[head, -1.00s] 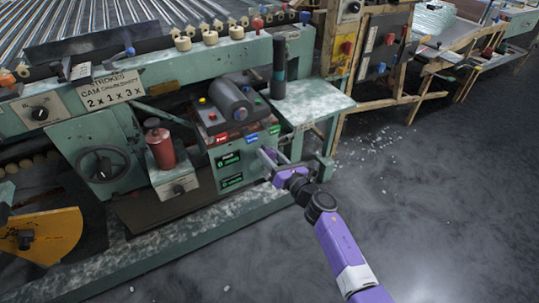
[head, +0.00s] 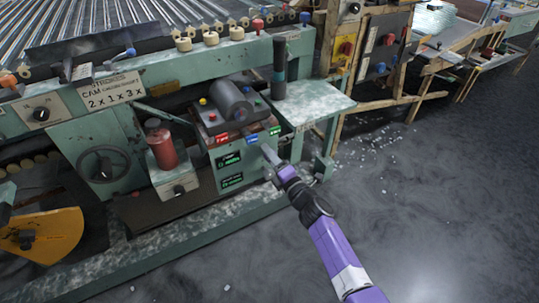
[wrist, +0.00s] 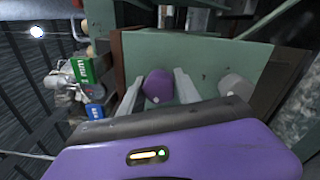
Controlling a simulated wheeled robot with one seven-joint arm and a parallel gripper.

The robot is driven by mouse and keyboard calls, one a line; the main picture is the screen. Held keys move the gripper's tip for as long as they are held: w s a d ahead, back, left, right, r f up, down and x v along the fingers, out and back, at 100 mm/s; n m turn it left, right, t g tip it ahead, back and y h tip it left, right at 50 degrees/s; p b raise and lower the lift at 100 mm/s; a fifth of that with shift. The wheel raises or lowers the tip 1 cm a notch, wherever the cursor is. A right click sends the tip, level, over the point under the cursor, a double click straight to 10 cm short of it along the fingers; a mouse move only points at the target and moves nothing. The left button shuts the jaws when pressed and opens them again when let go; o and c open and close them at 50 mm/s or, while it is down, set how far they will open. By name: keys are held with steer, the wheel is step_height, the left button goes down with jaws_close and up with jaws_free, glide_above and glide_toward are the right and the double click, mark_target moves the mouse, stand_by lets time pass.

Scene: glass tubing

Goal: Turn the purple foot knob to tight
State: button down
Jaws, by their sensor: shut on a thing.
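The purple foot knob (wrist: 158,85) is a rounded knob on a pale green panel in the wrist view. It lies between the two pale fingers of my gripper (wrist: 159,80), which are shut on it. In the head view my gripper (head: 267,153) is at the right side of the green machine's control box, below the small side table, and its fingers hide the knob there. I cannot read the knob's setting.
A grey knob (wrist: 235,86) is on the same panel, to the right of the purple one. In the head view the control box has two dark displays with green text (head: 231,180). The side table (head: 318,104) is above my gripper. Open floor (head: 430,210) is at the right.

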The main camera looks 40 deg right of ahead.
steer(key=m+h, duration=0.1)
steer(key=m, duration=0.4)
steer(key=m+p, duration=0.1)
steer(key=m, duration=0.3)
steer(key=m+h+p, duration=0.1)
steer(key=m, duration=0.3)
steer(key=shift+m+g, duration=0.4)
steer(key=shift+m+p, duration=0.65)
steer(key=shift+m, duration=0.95)
steer(key=c, duration=0.9)
jaws_free()
steer(key=shift+o, duration=0.2)
steer(key=p+v, duration=0.1)
steer(key=v, duration=0.6)
steer(key=shift+s+a, duration=0.15)
steer(key=shift+s, duration=0.25)
